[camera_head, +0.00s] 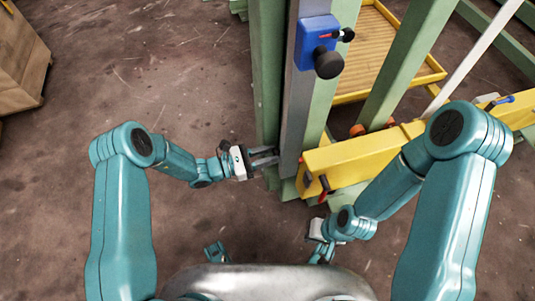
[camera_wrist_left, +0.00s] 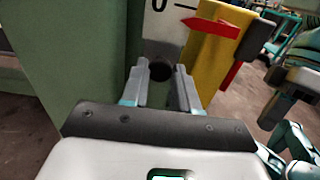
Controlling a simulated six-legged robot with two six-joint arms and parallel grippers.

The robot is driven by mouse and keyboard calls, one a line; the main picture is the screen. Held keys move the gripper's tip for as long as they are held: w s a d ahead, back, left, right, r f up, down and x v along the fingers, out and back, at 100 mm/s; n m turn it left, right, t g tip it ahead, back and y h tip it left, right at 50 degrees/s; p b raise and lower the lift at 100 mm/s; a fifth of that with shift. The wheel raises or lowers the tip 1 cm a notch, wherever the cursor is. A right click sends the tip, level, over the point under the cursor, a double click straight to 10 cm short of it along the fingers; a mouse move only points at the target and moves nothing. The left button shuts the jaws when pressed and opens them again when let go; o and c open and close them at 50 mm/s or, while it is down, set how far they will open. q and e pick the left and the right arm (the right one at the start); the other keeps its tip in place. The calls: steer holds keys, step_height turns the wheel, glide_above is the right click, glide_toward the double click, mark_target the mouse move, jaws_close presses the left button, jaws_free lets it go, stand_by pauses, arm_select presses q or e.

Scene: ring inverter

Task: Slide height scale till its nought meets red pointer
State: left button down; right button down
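In the left wrist view, the pale height scale (camera_wrist_left: 160,28) shows a 0 and a black line at the top edge. The red pointer (camera_wrist_left: 212,27) sits on the yellow beam to the right. Its tip is a little below the nought's line. A round black knob (camera_wrist_left: 160,70) is at the scale's lower part. My left gripper (camera_wrist_left: 162,72) is open, with a finger on each side of the knob; I cannot tell whether they touch it. In the head view, the left gripper (camera_head: 276,155) is at the lower grey post. My right gripper (camera_head: 320,256) is low, its fingers unclear.
The yellow beam (camera_head: 350,158) runs right from the post (camera_head: 298,110). A blue clamp (camera_head: 318,42) with black knobs is higher on the post. Green posts (camera_head: 267,70) stand beside it. A wooden crate (camera_head: 22,65) is far left. The floor on the left is clear.

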arm_select(q)
steer(key=shift+f+b, duration=0.4)
steer(key=shift+f, duration=0.25)
steer(key=c, duration=0.9)
jaws_free()
steer(key=shift+o, duration=0.2)
steer(key=p+v, duration=0.2)
steer(key=v, duration=1.4)
steer(key=shift+p, duration=0.4)
steer(key=shift+a+r, duration=0.1)
steer(key=shift+a, duration=0.05)
